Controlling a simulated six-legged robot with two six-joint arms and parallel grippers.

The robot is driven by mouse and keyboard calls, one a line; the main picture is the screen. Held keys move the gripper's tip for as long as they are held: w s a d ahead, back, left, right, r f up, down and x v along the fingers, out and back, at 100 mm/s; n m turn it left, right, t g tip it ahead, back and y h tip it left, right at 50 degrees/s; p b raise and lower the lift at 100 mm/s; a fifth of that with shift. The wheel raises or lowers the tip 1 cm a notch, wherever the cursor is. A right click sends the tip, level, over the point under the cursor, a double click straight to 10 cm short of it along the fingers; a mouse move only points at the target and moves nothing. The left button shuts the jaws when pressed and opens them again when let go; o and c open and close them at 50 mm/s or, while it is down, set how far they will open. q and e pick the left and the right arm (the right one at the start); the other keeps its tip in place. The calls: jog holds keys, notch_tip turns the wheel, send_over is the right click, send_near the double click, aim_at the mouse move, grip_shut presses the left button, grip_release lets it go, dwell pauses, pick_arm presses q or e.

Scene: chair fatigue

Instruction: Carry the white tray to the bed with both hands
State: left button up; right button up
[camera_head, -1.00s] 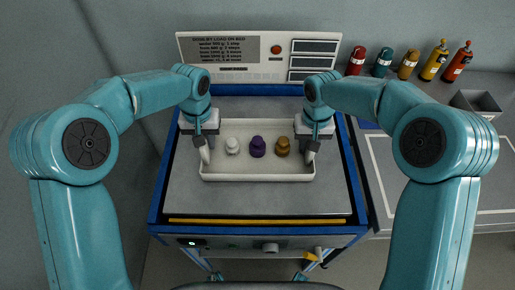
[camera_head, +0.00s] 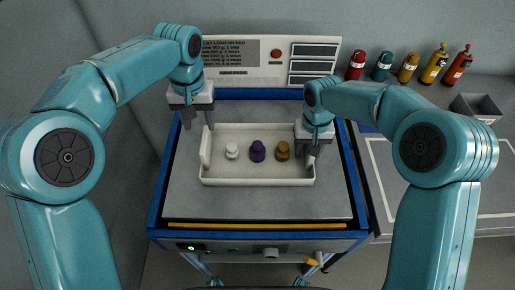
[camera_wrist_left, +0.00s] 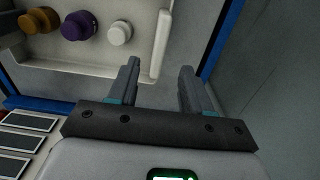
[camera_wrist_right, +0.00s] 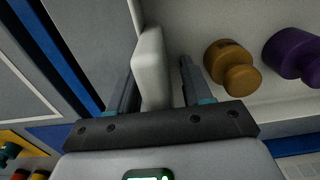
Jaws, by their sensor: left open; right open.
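The white tray (camera_head: 258,181) sits on the grey top of the blue-framed bed (camera_head: 260,204). It holds a white weight (camera_head: 232,151), a purple weight (camera_head: 257,152) and a brown weight (camera_head: 283,151). My left gripper (camera_head: 197,122) is open and empty, up and left of the tray's left end handle (camera_head: 206,147); in the left wrist view the handle (camera_wrist_left: 161,45) is outside the fingers. My right gripper (camera_head: 309,152) is open at the tray's right end, with the right end handle (camera_wrist_right: 152,65) between its fingers in the right wrist view.
A panel (camera_head: 262,62) with a red button and screens stands behind the bed. On the right, a grey counter (camera_head: 450,165) carries several coloured bottles (camera_head: 407,66) and a grey bin (camera_head: 474,107). A wall is close on the left.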

pick_arm(q)
jog(key=shift+r, duration=0.95)
pick_arm(e)
jog(key=shift+r, duration=0.4)
notch_tip(320, 180, up, 11)
jog(key=shift+r, duration=0.1)
pick_arm(q)
jog(key=shift+s, duration=0.1)
pick_arm(e)
jog(key=shift+s, duration=0.1)
